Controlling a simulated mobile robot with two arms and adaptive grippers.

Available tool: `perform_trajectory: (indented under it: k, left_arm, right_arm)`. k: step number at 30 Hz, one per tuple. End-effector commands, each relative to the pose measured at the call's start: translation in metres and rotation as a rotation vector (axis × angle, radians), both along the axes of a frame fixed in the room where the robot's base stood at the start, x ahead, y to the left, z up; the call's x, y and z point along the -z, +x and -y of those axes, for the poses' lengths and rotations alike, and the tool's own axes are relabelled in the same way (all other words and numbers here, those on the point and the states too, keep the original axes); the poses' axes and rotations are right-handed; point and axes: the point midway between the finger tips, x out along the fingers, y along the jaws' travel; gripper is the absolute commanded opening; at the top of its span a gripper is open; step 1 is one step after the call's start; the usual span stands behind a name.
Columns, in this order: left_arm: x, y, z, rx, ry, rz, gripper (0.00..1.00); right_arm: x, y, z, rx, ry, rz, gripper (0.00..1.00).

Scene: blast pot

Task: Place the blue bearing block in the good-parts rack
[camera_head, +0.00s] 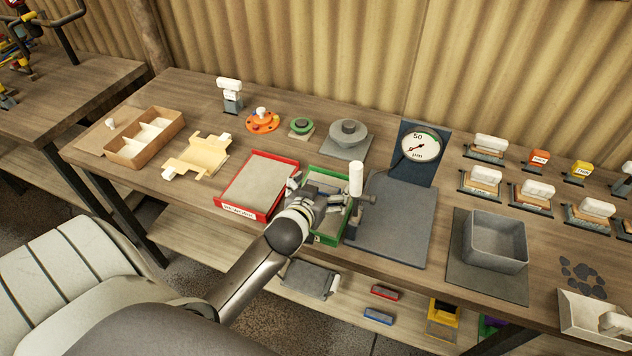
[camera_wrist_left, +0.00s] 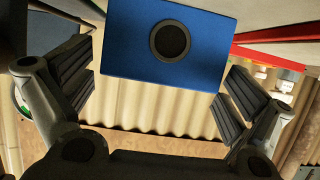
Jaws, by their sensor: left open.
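My left gripper (camera_head: 318,196) reaches over the left part of the green-rimmed tray (camera_head: 325,239), which may be the good-parts rack; its label is not readable. In the left wrist view the blue bearing block (camera_wrist_left: 125,40), with a dark round bore, shows at the top beyond the spread fingers of my left gripper (camera_wrist_left: 158,78). The fingers are open, one to each side, with gaps to the block's lower corners. In the head view the block is hidden behind my gripper and wrist. My right gripper is not in view.
A red-rimmed tray (camera_head: 296,165) is just left of the green one. A white-topped post (camera_head: 356,180) and a dial gauge (camera_head: 418,146) stand close on the right. A grey bin (camera_head: 496,241) is farther right. A cardboard box (camera_head: 145,137) is at the left.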

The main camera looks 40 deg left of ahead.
Motion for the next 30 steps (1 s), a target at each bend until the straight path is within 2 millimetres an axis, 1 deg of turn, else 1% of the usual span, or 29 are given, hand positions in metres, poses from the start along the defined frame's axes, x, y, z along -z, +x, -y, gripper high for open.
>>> perform_trajectory:
  k: [5, 12, 18, 21, 24, 30]
  left_arm:
    - [-0.006, -0.021, 0.006, 0.001, -0.003, -0.001, 1.0]
    - [-0.023, -0.063, 0.015, 0.0, -0.003, -0.002, 1.0]
    - [-0.036, -0.092, 0.022, 0.0, 0.0, -0.002, 1.0]
    - [-0.041, -0.101, 0.024, 0.0, -0.001, -0.002, 1.0]
    - [-0.044, -0.106, 0.025, 0.0, -0.001, -0.001, 1.0]
    - [-0.045, -0.108, 0.026, 0.0, 0.0, -0.001, 1.0]
  right_arm:
    - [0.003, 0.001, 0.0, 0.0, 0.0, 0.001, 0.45]
    - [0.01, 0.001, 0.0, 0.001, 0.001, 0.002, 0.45]
    - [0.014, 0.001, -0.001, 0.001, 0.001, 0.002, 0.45]
    - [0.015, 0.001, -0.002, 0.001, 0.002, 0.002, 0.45]
    - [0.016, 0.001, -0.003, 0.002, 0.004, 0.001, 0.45]
    - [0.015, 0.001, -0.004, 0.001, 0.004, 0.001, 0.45]
